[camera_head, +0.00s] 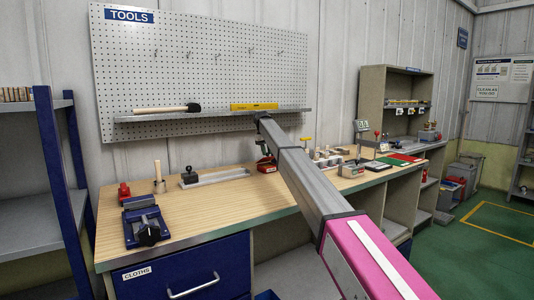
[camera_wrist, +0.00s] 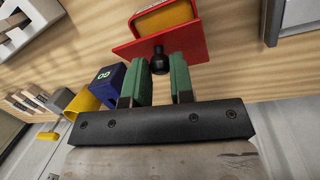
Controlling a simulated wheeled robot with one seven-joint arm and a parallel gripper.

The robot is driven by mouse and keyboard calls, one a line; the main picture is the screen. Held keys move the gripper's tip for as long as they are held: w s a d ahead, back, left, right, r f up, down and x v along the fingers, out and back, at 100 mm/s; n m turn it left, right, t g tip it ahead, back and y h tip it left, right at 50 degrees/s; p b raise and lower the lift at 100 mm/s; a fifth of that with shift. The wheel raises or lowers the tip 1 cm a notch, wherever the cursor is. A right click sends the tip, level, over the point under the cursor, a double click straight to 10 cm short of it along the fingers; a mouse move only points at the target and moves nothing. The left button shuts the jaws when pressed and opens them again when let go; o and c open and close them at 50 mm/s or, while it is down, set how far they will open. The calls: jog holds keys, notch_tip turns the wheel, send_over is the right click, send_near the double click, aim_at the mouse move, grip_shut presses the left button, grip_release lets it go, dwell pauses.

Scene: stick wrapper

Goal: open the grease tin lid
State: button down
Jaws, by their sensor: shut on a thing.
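The grease tin appears to be the red box with a yellow-orange face (camera_wrist: 165,17) at the top of the wrist view. A flat red panel (camera_wrist: 128,50) with a black knob (camera_wrist: 159,66) faces me. My gripper (camera_wrist: 160,72) has its green fingers on both sides of the knob and is shut on it. In the head view a small red thing (camera_head: 266,164) sits on the bench by the end of my arm. My arm hides much there, and I cannot tell how far the lid stands open.
The wooden bench (camera_head: 215,205) holds a blue vise (camera_head: 142,220) at left and a grey tray (camera_head: 218,176). A blue block with green marks (camera_wrist: 108,84) and a yellow piece (camera_wrist: 82,104) are left of my fingers. The bench's front middle is clear.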

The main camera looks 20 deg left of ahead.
jog(key=c, duration=1)
grip_release()
jog(key=shift+d, duration=0.1)
